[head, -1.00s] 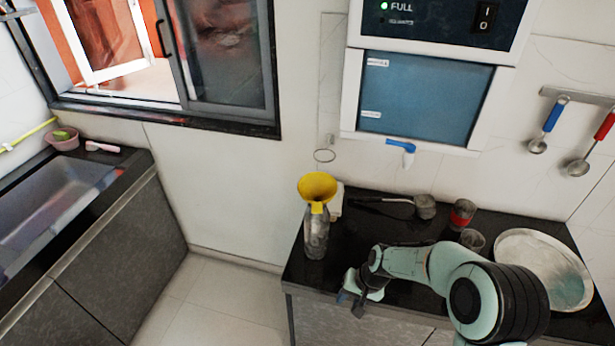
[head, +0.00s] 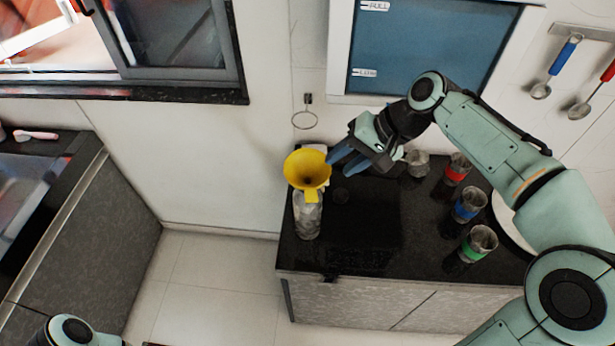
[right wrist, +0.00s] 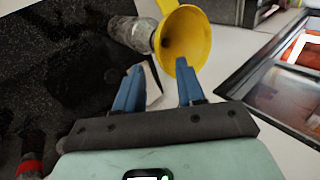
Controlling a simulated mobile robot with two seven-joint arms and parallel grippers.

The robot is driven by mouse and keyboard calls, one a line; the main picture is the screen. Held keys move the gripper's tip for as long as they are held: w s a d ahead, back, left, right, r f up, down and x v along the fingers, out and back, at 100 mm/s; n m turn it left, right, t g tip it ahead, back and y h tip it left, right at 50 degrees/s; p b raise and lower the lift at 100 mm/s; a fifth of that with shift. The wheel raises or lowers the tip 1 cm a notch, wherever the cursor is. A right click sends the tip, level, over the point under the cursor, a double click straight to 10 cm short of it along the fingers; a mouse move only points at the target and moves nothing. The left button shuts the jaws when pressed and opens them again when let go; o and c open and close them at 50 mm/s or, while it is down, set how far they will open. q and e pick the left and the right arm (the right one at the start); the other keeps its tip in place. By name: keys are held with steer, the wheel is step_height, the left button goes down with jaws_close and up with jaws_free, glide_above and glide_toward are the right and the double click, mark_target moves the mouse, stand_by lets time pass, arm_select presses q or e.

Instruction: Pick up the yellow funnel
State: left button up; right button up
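The yellow funnel (head: 306,170) sits upright in the mouth of a clear bottle (head: 307,217) at the left end of the black counter. My right gripper (head: 336,163) is beside the funnel's right edge, with its blue fingers pointing at it. In the right wrist view the fingers (right wrist: 158,72) are spread apart with nothing between them, and the funnel (right wrist: 186,38) is just beyond their tips. I cannot tell whether a fingertip touches the rim. Part of my left arm shows at the bottom left of the head view; its gripper is not seen.
Cups with red (head: 457,169), blue (head: 468,205) and green (head: 478,243) bands stand on the counter's right side. A grey cup (head: 416,163) is behind the gripper. A wall ring (head: 304,120) hangs above the funnel. The counter's middle front is clear.

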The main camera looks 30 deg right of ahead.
mark_target(310, 181)
steer(key=x, duration=0.6)
steer(key=shift+w+a, duration=0.3)
steer(key=shift+c, duration=0.3)
jaws_close()
